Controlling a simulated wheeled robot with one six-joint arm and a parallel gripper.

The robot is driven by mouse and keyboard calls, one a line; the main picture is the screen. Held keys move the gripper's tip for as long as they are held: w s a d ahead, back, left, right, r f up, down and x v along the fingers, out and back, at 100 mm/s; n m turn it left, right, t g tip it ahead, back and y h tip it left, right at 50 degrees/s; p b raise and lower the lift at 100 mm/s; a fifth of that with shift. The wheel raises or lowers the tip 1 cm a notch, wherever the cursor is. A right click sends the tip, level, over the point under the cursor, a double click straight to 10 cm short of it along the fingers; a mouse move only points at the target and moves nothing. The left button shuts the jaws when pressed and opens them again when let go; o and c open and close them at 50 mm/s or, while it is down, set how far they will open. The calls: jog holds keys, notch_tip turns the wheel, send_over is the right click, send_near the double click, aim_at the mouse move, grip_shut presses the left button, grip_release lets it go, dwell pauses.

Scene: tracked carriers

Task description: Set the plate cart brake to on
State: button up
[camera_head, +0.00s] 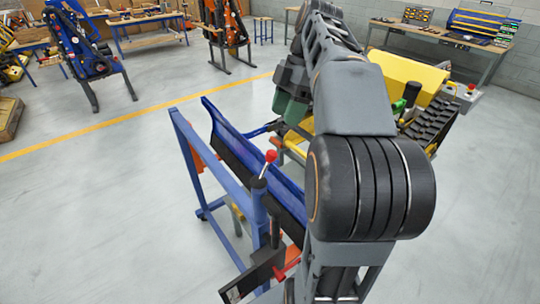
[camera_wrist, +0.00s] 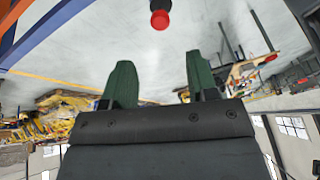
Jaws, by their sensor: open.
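The plate cart (camera_head: 181,133) is a blue frame with a long blue and black plate leaning on it, at the centre left of the head view. A lever with a red ball knob (camera_head: 271,156) and a black collar stands up from a blue post at its near end. The knob (camera_wrist: 160,19) also shows in the wrist view, beyond the fingertips and between their lines. My gripper (camera_head: 288,108) is in the head view, partly hidden by my arm. Its green fingers (camera_wrist: 160,78) are apart and empty in the wrist view.
A small red part (camera_head: 286,270) and a dark bracket are low on the cart's near end. A yellow machine with black tracks (camera_head: 432,125) stands to the right behind my arm. Benches line the back.

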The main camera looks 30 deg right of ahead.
aim_at(272, 151)
jog(key=x, duration=1)
jog(key=shift+f+p, duration=0.3)
jog(key=shift+f, duration=0.1)
grip_shut()
